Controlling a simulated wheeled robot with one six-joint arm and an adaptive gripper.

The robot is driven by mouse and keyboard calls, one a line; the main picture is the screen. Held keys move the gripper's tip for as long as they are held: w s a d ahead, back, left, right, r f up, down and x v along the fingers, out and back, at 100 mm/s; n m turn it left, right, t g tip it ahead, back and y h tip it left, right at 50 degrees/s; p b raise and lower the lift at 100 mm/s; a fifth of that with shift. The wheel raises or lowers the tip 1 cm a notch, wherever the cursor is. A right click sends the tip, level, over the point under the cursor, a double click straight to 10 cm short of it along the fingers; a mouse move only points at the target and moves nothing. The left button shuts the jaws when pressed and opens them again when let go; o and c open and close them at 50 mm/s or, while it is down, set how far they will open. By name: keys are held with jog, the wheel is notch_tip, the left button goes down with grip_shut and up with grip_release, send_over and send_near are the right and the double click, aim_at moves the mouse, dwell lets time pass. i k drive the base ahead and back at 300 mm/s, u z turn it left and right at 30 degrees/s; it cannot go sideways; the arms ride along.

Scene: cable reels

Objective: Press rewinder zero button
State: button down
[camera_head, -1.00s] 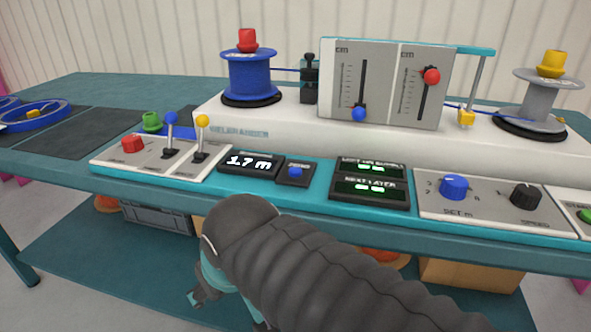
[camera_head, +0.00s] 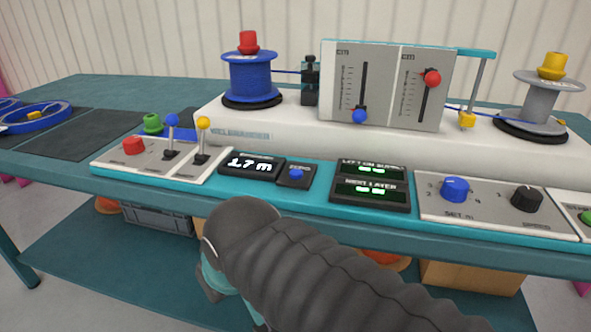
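The zero button (camera_head: 296,174) is a small blue knob on a dark square panel labelled ZERO, at the front of the rewinder (camera_head: 290,131). A dark display (camera_head: 251,165) reading 1.7 m sits just left of it.
Left of the display are a red button (camera_head: 133,145), a blue-topped lever (camera_head: 172,121) and a yellow-topped lever (camera_head: 203,123). Right are two green-lit displays (camera_head: 370,187), a blue dial (camera_head: 454,189) and a black dial (camera_head: 527,198). A blue reel (camera_head: 249,77) and a grey reel (camera_head: 541,103) stand behind.

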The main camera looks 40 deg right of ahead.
aim_at(297, 175)
jog(key=u, duration=0.05)
jog(key=k, duration=0.6)
jog(key=z, duration=0.7)
jog(key=k, duration=0.5)
jog(key=z, duration=0.55)
